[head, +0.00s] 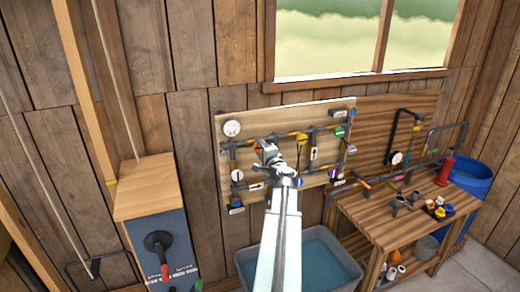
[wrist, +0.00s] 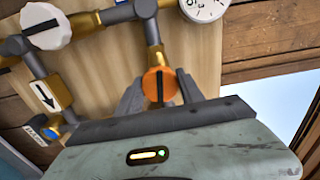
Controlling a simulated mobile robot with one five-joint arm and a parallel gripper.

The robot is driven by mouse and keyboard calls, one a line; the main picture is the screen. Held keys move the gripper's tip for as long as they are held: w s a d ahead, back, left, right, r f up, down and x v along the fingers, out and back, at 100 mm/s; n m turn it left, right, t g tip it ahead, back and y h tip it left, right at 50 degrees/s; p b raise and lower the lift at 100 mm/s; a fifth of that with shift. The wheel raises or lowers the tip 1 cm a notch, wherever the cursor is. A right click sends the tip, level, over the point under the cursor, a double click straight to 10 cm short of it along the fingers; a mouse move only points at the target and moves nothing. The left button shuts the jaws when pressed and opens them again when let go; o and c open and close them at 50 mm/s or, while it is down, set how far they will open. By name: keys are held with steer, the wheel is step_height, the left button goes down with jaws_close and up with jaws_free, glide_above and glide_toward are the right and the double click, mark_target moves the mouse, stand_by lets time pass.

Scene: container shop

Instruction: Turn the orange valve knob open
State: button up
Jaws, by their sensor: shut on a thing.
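The orange valve knob (wrist: 160,88) sits on a brass fitting at the end of a grey pipe in the wrist view. A dark bar across its face runs nearly upright in that picture, roughly in line with the pipe. My gripper (wrist: 160,80) has one grey finger on each side of the knob and is shut on it. In the head view my gripper (head: 265,152) is at the wooden valve board (head: 258,118). There it and my arm hide the orange knob.
A white knob (wrist: 45,26), a gauge (wrist: 204,6) and a white arrow tag (wrist: 44,96) are near the orange knob. A grey water tub (head: 345,262) stands below the board. A wooden workbench (head: 385,228) is at right, and a cabinet (head: 148,185) is at left.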

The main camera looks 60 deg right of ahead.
steer(key=shift+n, duration=0.9)
steer(key=o, duration=1.4)
steer(key=v, duration=0.8)
steer(key=shift+w, duration=0.1)
steer(key=shift+f, duration=0.1)
